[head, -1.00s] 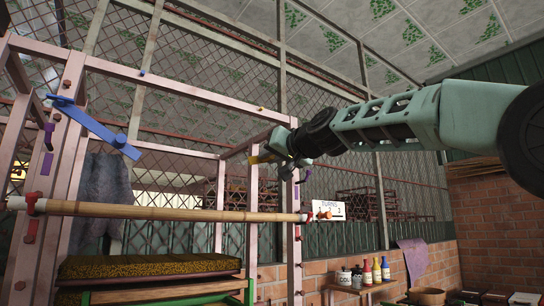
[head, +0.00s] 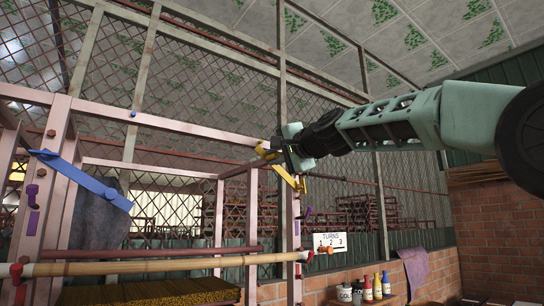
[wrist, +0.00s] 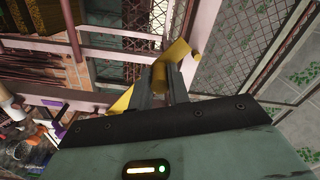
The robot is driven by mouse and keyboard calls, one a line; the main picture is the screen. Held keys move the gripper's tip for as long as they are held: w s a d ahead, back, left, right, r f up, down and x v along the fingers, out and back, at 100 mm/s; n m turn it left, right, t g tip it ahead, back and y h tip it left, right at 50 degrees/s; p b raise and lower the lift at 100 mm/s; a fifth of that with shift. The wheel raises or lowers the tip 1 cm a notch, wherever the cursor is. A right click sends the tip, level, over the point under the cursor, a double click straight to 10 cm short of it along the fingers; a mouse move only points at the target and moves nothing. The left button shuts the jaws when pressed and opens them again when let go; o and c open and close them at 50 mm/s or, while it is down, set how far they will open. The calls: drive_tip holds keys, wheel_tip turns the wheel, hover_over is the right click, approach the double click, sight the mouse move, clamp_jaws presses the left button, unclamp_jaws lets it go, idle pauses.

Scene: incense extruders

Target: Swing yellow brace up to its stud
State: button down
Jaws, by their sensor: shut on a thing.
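The yellow brace (head: 290,178) is at the right pink post, slanting down to the right from my gripper (head: 284,155). Another yellow piece (head: 266,153) shows just left of the gripper; I cannot tell if it is the same part. In the wrist view, my gripper (wrist: 160,87) is shut on a yellow part between its fingers. Yellow also shows beyond the fingertips and at their left. The gripper hides part of the brace. I cannot clearly tell which stud belongs to it, or whether it touches one.
A blue brace (head: 82,180) slants across the left pink post. A bamboo pole (head: 150,265) crosses the frame below. A "TURNS" sign (head: 329,241) and several bottles (head: 366,288) stand to the right. A wire mesh wall (head: 200,75) lies behind.

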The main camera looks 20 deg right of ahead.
drive_tip(key=shift+w+d+r+m+p, duration=0.2)
drive_tip(key=shift+d+r+m+p, duration=0.35)
drive_tip(key=shift+r+m, duration=0.25)
drive_tip(key=shift+d, duration=0.1)
drive_tip(key=c, duration=1.3)
unclamp_jaws()
drive_tip(key=b+v, duration=0.8)
drive_tip(key=v, duration=0.9)
drive_tip(key=shift+s, duration=0.15)
